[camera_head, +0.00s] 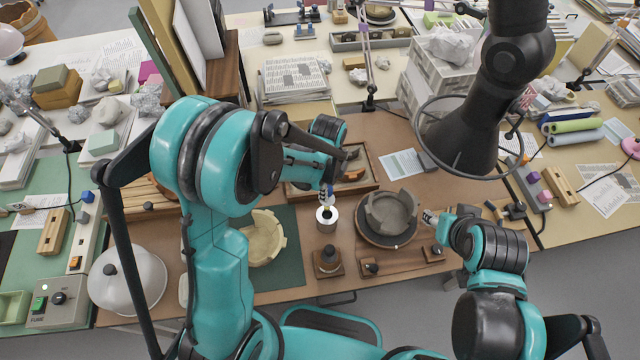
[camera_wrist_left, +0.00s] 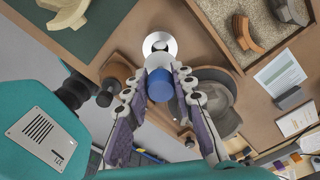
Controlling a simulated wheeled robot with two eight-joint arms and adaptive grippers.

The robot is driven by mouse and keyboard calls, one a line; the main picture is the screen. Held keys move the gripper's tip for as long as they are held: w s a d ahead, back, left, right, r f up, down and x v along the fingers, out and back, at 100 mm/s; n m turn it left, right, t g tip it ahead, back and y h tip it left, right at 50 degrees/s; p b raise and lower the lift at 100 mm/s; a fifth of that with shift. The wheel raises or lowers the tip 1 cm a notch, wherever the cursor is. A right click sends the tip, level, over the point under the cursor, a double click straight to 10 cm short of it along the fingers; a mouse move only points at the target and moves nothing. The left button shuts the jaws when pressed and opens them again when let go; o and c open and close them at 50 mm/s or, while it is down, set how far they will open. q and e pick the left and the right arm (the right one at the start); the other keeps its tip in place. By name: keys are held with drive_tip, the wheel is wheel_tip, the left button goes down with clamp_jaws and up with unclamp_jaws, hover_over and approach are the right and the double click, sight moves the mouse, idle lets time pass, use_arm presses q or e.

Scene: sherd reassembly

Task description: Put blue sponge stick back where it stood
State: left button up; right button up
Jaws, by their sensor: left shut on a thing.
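My left gripper (camera_head: 329,190) is shut on the blue sponge stick (camera_wrist_left: 160,85). In the left wrist view the stick's blue end shows between the two fingers (camera_wrist_left: 160,98), in front of a round pale holder (camera_wrist_left: 158,44). In the head view this holder (camera_head: 327,224) is a whitish can with a dark opening, directly below the left gripper. I cannot tell whether the stick's lower end is inside the holder. My right gripper (camera_head: 431,217) is to the right, beside a round turntable with a grey bowl; its fingers are too small to read.
The grey bowl (camera_head: 392,212) stands just right of the holder. A dark knobbed wooden block (camera_head: 328,262) is in front of it. A sherd tray (camera_head: 372,165) lies behind. A pale broken vessel (camera_head: 264,238) rests on a green mat (camera_head: 291,270) to the left.

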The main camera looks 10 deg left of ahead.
use_arm(q)
drive_tip(key=shift+s+d+f, duration=0.15)
drive_tip(key=shift+d+f, duration=0.1)
drive_tip(key=shift+d, duration=0.15)
drive_tip(key=shift+a+f+b, duration=0.25)
drive_tip(key=shift+f+b, duration=0.5)
drive_tip(key=shift+f, duration=0.1)
drive_tip(key=shift+d+f+b, duration=0.15)
drive_tip(key=shift+f+b, duration=0.6)
drive_tip(key=shift+f, duration=0.05)
drive_tip(key=shift+f+b, duration=2.45)
drive_tip(key=shift+f, duration=0.2)
use_arm(e)
wheel_tip(320, 180, down, 8)
drive_tip(key=shift+d, duration=0.25)
use_arm(q)
drive_tip(key=shift+f, duration=0.2)
use_arm(e)
drive_tip(key=shift+s+f, duration=0.1)
drive_tip(key=shift+f, duration=0.2)
use_arm(q)
drive_tip(key=o, duration=0.9)
drive_tip(key=shift+o, duration=0.2)
drive_tip(key=shift+r, duration=0.1)
